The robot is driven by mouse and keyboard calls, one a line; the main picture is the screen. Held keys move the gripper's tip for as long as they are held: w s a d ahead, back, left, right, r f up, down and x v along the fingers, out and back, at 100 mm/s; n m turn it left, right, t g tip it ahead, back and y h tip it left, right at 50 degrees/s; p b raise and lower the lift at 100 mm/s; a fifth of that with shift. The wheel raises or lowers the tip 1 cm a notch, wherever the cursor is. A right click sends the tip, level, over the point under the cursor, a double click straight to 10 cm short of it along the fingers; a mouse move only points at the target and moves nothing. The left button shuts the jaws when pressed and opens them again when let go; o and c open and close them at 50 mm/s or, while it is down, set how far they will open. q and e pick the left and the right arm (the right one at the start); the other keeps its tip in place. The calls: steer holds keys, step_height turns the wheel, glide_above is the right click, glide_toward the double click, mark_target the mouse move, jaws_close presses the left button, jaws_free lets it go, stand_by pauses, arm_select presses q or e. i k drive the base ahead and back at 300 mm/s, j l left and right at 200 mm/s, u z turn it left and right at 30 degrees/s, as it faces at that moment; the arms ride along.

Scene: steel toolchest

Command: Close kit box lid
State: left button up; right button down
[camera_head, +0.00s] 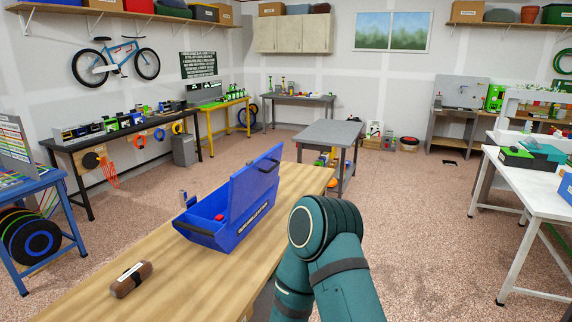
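The blue kit box (206,239) stands on the wooden bench top. Its lid (256,187) is open, raised steeply on the box's right side with a dark handle near its upper right edge. A small red item (219,217) shows inside the box; the rest of the inside is partly hidden. Neither of my grippers shows.
The wooden bench (160,268) has bare room in front of the box. A brown rounded object with a label (131,280) lies at its near left. A grey table (333,134) stands beyond, a white workbench (535,196) at right, and a blue-framed stand (66,224) at left.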

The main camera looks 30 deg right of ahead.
mark_target(248, 184)
steer(key=i+l, duration=0.1)
steer(key=l, duration=0.3)
steer(key=i+l, duration=0.1)
steer(key=l, duration=0.3)
steer(key=i+l, duration=0.15)
steer(key=l, duration=0.25)
steer(key=i+l, duration=0.1)
steer(key=l, duration=0.35)
steer(key=i+l, duration=0.1)
steer(key=l, duration=0.3)
steer(key=i+l, duration=0.1)
steer(key=l, duration=0.3)
steer(key=i+l, duration=0.1)
steer(key=l, duration=0.3)
